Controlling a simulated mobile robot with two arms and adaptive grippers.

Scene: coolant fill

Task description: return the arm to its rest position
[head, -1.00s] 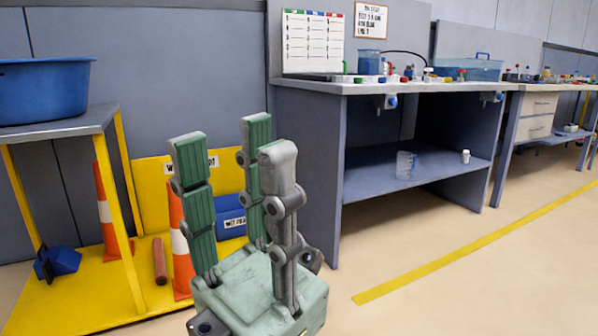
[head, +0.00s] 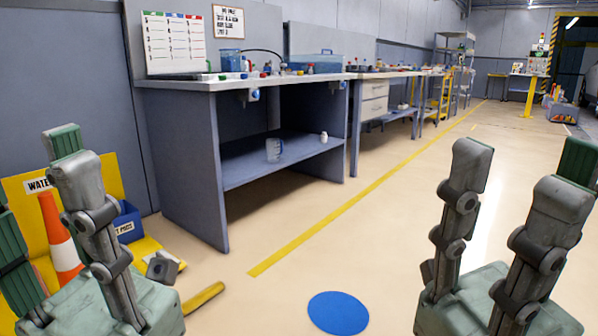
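My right gripper (head: 517,180) stands at the lower right of the head view. Its jointed grey fingers point up, stand apart and have nothing between them. My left gripper (head: 42,185) is at the lower left and partly cut off by the picture edge. Its green-padded fingers also point up and stand apart, with nothing seen between them. Neither gripper appears to touch anything. Most of both arms is out of view.
A grey workbench (head: 185,165) stands ahead, with a clear jug (head: 273,149) and a white bottle (head: 324,137) on its lower shelf. An orange cone (head: 60,245) is at the left. A blue disc (head: 338,313) lies on open floor between the grippers.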

